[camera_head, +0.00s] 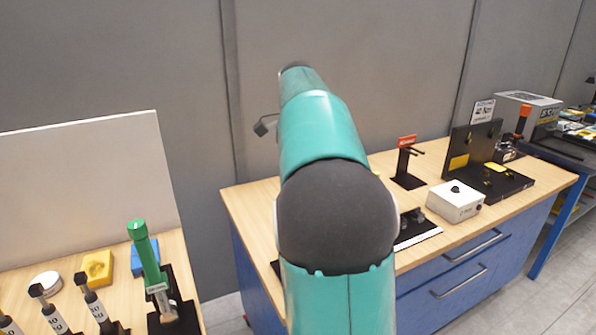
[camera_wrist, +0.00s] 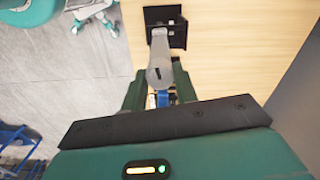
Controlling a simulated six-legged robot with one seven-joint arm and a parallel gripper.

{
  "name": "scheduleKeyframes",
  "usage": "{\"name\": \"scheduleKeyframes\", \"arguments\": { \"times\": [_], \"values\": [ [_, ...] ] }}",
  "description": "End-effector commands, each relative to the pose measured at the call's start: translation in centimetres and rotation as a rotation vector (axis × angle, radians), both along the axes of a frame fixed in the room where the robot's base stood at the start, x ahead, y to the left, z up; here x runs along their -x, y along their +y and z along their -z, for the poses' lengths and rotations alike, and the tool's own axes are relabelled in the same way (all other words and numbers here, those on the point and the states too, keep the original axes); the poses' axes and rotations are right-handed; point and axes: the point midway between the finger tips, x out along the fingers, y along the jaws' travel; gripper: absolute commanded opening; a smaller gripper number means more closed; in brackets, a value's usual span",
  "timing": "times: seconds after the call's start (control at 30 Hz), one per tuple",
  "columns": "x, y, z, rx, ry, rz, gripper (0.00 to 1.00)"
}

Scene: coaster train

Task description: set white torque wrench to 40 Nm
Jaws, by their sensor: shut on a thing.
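In the wrist view, my gripper (camera_wrist: 160,82) is shut on a pale grey-white, long tool that looks like the white torque wrench (camera_wrist: 159,52). The tool runs from between the fingers to a black stand (camera_wrist: 178,32) on the wooden tabletop. Whether it still rests in the stand, I cannot tell. A blue part (camera_wrist: 162,98) shows between the fingers, nearer the palm. No torque scale or setting is readable. In the head view, my arm hides my gripper and I cannot make out the white wrench.
In the head view, a green wrench (camera_head: 146,257) stands in a black holder on the left bench, beside yellow and blue blocks and several dark-tipped tools. The right bench (camera_head: 262,208) holds a white box (camera_head: 455,201), a black stand with a red sign (camera_head: 407,165) and black fixtures.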

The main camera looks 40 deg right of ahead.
Motion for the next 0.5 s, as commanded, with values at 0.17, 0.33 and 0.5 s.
{"name": "scheduleKeyframes", "arguments": {
  "times": [0.17, 0.33, 0.5],
  "values": [
    [0.03, -0.04, -0.05, 0.001, 0.000, 0.001, 0.06],
    [0.04, -0.05, -0.05, 0.001, 0.000, 0.001, 0.35],
    [0.02, -0.03, -0.03, 0.000, 0.000, 0.000, 0.51]
  ]
}}
